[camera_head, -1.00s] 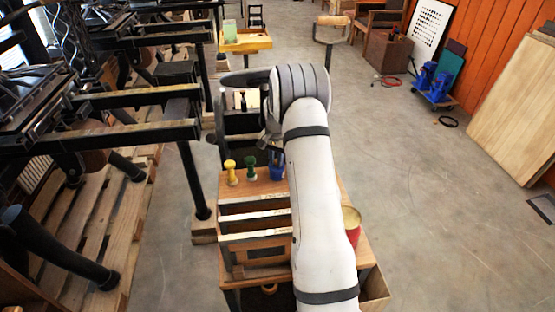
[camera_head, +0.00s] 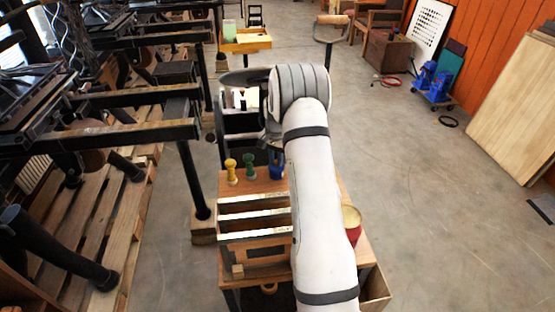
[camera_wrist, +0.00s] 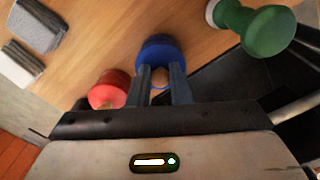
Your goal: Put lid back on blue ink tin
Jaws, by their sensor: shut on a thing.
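My gripper (camera_wrist: 161,88) points at the wooden bench top, its two fingers closed around a small tan knob (camera_wrist: 160,77). A round blue thing (camera_wrist: 158,48) lies right at the fingertips, around that knob; it looks like the lid or top of the blue ink tin. Whether the lid sits on the tin or is apart from it cannot be told. In the head view the blue tin (camera_head: 276,170) stands at the bench's far edge, just below my wrist. The fingers are not clear there.
A green handled thing (camera_wrist: 262,28) stands close by, with a yellow one (camera_head: 231,171) to its left in the head view. A red round thing (camera_wrist: 108,88) is beside the gripper. Grey blocks (camera_wrist: 35,25) lie on the bench. A red tin (camera_head: 351,227) stands right of my arm.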

